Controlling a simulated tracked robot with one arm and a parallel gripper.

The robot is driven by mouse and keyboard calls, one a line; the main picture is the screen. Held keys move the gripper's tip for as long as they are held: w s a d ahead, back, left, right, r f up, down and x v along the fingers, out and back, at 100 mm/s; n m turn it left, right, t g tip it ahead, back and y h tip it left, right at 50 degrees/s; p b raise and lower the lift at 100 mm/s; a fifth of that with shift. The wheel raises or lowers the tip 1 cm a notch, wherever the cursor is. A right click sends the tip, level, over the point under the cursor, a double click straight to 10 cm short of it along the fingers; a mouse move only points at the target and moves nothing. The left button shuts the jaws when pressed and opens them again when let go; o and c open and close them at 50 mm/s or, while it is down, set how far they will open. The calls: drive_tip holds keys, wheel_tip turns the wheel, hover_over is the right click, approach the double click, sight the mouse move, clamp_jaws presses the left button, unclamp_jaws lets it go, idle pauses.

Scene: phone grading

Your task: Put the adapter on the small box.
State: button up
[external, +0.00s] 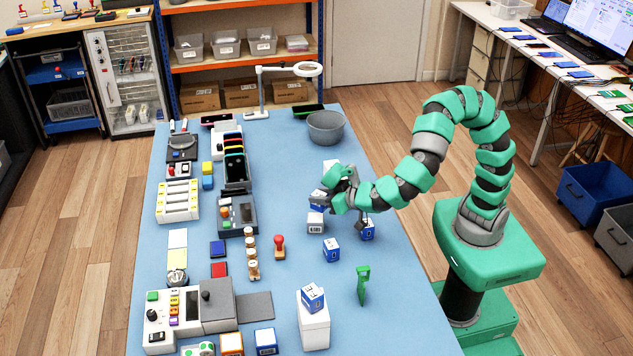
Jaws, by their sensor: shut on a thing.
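My gripper (323,203) is over the right middle of the blue table, reaching in from the right. It is shut, with a blue-and-white block (318,207) at its fingers; the fingers hide much of the contact. A white block with a dark label (315,224) is just below it; I cannot tell whether they touch. More small blue-and-white boxes stand nearby, one to the front (331,251) and one under my wrist (368,232). Another (312,295) sits on a taller white box (314,332) at the front. I cannot tell for sure which piece is the adapter.
A green upright tool (362,286) and a red-topped stamp (279,246) stand close by. Trays and devices crowd the left side. The table's right front is clear.

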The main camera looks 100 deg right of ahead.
drive_tip(key=shift+w, duration=0.35)
drive_tip(key=shift+w+f+b, duration=0.2)
drive_tip(key=shift+f+b, duration=0.1)
wheel_tip(320, 180, down, 3)
drive_tip(key=shift+f+b, duration=0.1)
drive_tip(key=shift+b, duration=0.9)
drive_tip(key=o, duration=1)
drive_tip(key=shift+c, duration=0.2)
